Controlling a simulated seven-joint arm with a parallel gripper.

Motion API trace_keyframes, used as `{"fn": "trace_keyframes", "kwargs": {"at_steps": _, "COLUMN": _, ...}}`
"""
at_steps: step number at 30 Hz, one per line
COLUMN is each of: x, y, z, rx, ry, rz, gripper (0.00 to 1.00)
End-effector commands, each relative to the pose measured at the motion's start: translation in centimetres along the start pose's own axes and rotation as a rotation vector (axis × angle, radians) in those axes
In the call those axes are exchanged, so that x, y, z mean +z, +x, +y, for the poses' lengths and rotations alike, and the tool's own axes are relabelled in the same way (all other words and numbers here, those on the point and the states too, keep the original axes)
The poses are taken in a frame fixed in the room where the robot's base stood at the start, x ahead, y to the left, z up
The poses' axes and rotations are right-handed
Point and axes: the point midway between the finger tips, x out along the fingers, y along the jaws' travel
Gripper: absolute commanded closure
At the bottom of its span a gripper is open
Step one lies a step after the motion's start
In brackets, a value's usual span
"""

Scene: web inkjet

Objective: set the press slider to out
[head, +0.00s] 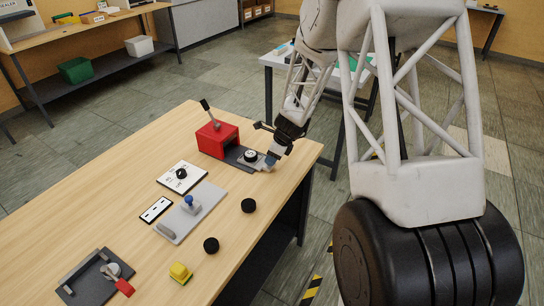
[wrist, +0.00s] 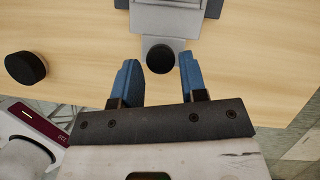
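The red press (head: 217,140), with a lever on top, stands at the far end of the wooden table. Its light grey slider (head: 251,156) lies on a dark base plate in front of the press opening and carries a round black-and-white piece. In the wrist view the grey slider (wrist: 160,20) ends in a tab with a round black knob (wrist: 160,59). My gripper (wrist: 159,68) is open, its blue fingers on either side of the knob with visible gaps. In the head view my gripper (head: 268,162) is at the slider's outer end and partly hides it.
Black pucks (head: 248,205) (head: 210,244), a yellow block (head: 180,272), a grey plate with a blue knob (head: 190,206), a white dial panel (head: 181,176) and a dark red-handled fixture (head: 105,277) are on the table. One puck (wrist: 25,67) shows left in the wrist view.

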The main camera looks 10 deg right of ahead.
Motion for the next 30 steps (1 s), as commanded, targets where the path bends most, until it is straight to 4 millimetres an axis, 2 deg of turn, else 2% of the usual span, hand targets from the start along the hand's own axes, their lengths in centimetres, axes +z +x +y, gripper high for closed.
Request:
{"fn": "trace_keyframes", "kwargs": {"at_steps": 11, "x": 0.1, "y": -1.0, "z": -0.1, "rx": -0.002, "ry": -0.001, "rz": -0.001, "gripper": 0.61}}
{"fn": "trace_keyframes", "kwargs": {"at_steps": 24, "x": 0.0, "y": -6.0, "z": 0.0, "rx": -0.002, "ry": -0.001, "rz": 0.000, "gripper": 0.61}}
{"fn": "trace_keyframes", "kwargs": {"at_steps": 30, "x": 0.0, "y": -7.5, "z": 0.0, "rx": 0.000, "ry": 0.001, "rz": 0.000, "gripper": 0.61}}
